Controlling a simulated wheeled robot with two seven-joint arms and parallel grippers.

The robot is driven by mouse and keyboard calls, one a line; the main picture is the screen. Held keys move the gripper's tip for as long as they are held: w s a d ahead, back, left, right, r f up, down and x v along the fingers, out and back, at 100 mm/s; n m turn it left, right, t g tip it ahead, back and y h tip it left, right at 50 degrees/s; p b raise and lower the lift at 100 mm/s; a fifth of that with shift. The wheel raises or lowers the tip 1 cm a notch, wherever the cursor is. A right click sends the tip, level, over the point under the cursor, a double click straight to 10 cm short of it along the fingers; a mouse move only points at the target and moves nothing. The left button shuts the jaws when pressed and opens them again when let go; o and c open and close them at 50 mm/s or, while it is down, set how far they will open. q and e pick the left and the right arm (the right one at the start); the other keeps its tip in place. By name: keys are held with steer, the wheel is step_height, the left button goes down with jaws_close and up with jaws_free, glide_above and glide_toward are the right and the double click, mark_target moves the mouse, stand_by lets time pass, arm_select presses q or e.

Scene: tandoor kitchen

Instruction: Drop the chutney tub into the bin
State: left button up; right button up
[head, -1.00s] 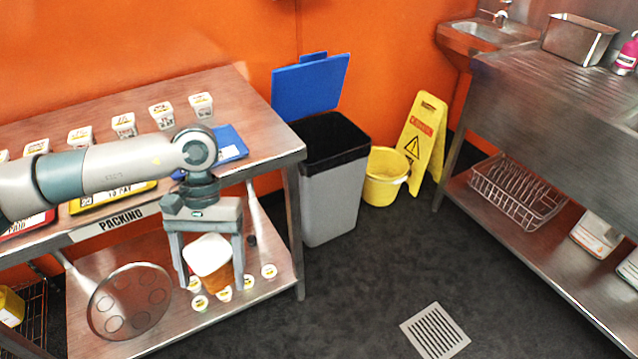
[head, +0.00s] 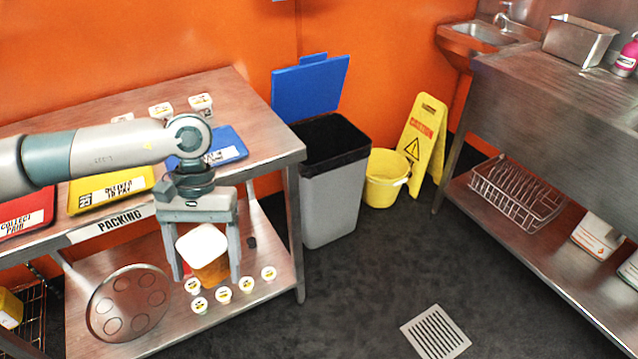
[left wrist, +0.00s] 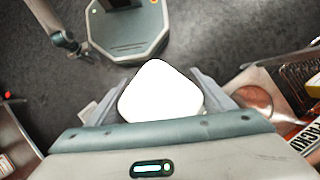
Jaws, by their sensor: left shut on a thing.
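The chutney tub (head: 209,268) has a white lid and orange contents. My left gripper (head: 207,272) is shut on it and holds it in front of the packing table, above the lower shelf in the picture. In the left wrist view the tub's white lid (left wrist: 161,92) sits between the two fingers. The bin (head: 330,195) is a grey box with a black rim and stands right of the table. Its blue lid (head: 311,87) is raised and its top is open. The tub is left of the bin, apart from it.
The packing table (head: 262,150) holds small tubs and coloured trays. Its lower shelf (head: 160,338) holds a round plate (head: 128,302) and several small pots. A yellow bucket (head: 384,180) and a wet-floor sign (head: 424,140) stand right of the bin. The floor ahead is clear.

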arm_select(q)
steer(key=shift+f, duration=0.1)
arm_select(e)
steer(key=shift+r, duration=0.1)
arm_select(q)
steer(key=shift+s+f+p, duration=0.2)
steer(key=shift+f+p, duration=0.1)
steer(key=shift+f, duration=0.25)
steer(key=p+x, duration=0.2)
steer(key=x, duration=0.7)
steer(key=shift+w+f, duration=0.2)
steer(key=shift+f, duration=0.35)
arm_select(e)
steer(key=w+a, duration=0.1)
steer(key=w+a+r+t, duration=0.1)
steer(key=a+t, duration=0.1)
steer(key=shift+w+r+y, duration=0.3)
steer(key=shift+w, duration=0.1)
